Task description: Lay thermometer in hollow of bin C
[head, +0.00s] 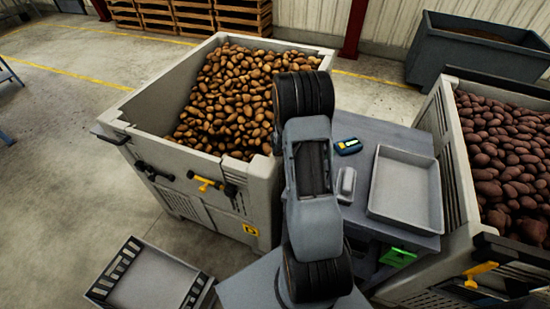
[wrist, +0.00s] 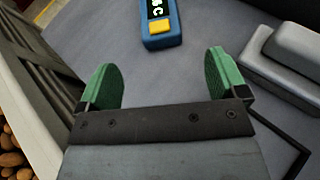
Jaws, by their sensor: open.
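The thermometer (head: 349,146) is a small dark blue device with a lit display and a yellow button, lying on the grey table. In the wrist view the thermometer (wrist: 160,22) lies just beyond the fingertips, its far end cut off by the frame. My gripper (wrist: 163,72) is open and empty, its green pads either side of the thermometer's line. The head view hides the gripper behind my arm. A big bin of brown potatoes (head: 268,186) stands left, with a yellow label I cannot read surely. Another bin of reddish potatoes (head: 450,150) stands right. I cannot tell which is bin C.
The grey table (head: 385,128) between the bins holds an empty shallow tray (head: 437,195) and a small pale grey block (head: 346,185), which also shows right of my gripper (wrist: 285,60). A slatted crate (head: 150,280) is on the floor at front left.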

